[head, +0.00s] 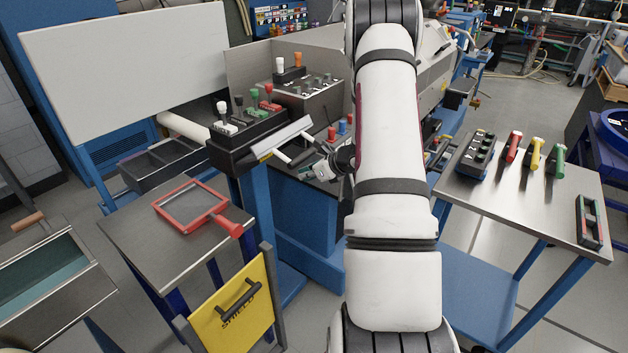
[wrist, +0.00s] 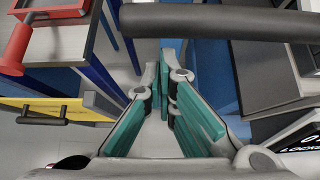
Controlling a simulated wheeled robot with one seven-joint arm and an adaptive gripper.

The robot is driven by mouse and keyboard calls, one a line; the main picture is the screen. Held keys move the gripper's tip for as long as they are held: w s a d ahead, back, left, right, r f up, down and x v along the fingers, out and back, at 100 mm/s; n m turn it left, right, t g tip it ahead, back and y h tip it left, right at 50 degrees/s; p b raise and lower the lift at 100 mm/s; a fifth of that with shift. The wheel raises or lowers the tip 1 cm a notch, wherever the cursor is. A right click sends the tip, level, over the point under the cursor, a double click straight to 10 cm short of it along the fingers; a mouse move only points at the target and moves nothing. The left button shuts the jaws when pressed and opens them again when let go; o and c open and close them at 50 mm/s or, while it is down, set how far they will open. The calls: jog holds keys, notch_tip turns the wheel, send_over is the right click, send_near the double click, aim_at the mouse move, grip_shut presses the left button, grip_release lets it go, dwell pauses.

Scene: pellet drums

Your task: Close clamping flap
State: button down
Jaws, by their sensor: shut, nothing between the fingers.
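The clamping flap seems to be the pale grey tilted panel (head: 283,138) with a yellow label and a bar handle, at the front of the machine in the head view. In the wrist view a thick dark bar (wrist: 220,22), likely its handle, crosses the top, just past my fingertips. My gripper (wrist: 164,78) is shut and empty, its teal finger pads together below the bar. I cannot tell whether they touch it. In the head view my gripper (head: 322,170) is beside the flap's handle, partly hidden by my arm. The flap's hinge is not clear.
A lever box (head: 250,130) stands behind the flap. A red-framed screen (head: 190,205) lies on a side table at left, above a yellow shield panel (head: 240,305). A table with coloured handles (head: 512,147) stands at right. Open floor shows between the tables.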

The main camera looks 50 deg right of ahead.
jog(key=shift+w+r, duration=0.15)
jog(key=shift+r, duration=0.2)
